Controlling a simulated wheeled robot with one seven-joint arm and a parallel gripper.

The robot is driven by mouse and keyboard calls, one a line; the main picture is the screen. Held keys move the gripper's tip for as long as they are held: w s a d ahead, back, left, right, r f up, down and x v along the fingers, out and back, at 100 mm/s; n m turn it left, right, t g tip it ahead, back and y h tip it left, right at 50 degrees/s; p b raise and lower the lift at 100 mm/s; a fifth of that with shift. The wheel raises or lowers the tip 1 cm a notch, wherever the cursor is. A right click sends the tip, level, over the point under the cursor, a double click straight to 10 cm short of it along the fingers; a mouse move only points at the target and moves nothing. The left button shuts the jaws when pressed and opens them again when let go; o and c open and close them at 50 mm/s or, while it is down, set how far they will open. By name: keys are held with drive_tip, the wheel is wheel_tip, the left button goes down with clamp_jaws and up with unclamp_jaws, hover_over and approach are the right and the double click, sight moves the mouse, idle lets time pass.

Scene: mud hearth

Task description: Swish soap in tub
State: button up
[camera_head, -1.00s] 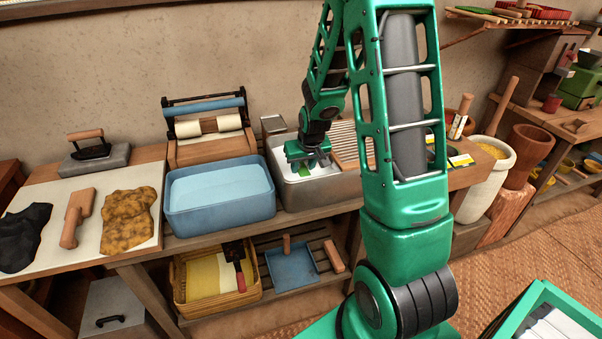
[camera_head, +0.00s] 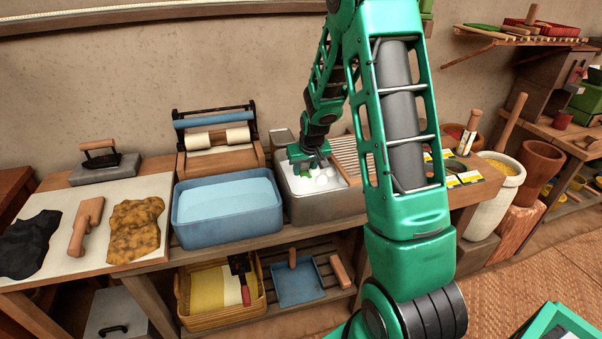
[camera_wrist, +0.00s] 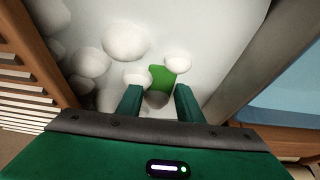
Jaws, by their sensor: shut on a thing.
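My gripper (camera_wrist: 158,100) is down inside the grey tub (camera_head: 322,208), with its two green fingers reaching into white suds (camera_wrist: 112,65). It is shut on a green soap (camera_wrist: 162,78), which shows between and just beyond the fingertips in the wrist view. Part of the soap is hidden by foam and the fingers. In the head view, the suds (camera_head: 325,183) show as white lumps around my gripper (camera_head: 308,170), and a bit of green shows beside it. The ribbed washboard (camera_head: 352,155) is at the tub's right side.
A blue basin (camera_head: 228,235) of water stands left of the tub. Behind it is a wringer (camera_head: 218,140) with rollers. The left bench holds a flat iron (camera_head: 102,158), a wooden block (camera_head: 86,225) and dark and mottled cloths. Bowls and mortars stand at right.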

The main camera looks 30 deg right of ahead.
sight(307, 177)
drive_tip(key=s, duration=0.2)
drive_tip(key=s+a, duration=0.1)
drive_tip(key=s, duration=0.2)
drive_tip(key=s+a, duration=0.1)
drive_tip(key=s, duration=0.2)
drive_tip(key=shift+a, duration=0.15)
drive_tip(key=shift+w+d, duration=0.45)
drive_tip(key=shift+w, duration=1.15)
drive_tip(key=shift+w+d, duration=0.5)
drive_tip(key=shift+w, duration=1.15)
drive_tip(key=shift+w+d, duration=0.45)
drive_tip(key=shift+w, duration=1.15)
drive_tip(key=shift+s+a, duration=0.25)
drive_tip(key=shift+s, duration=0.55)
drive_tip(key=shift+s+a, duration=0.2)
drive_tip(key=shift+s, duration=0.6)
drive_tip(key=shift+s+a, duration=0.25)
drive_tip(key=shift+s, duration=0.55)
wheel_tip(307, 177, up, 17)
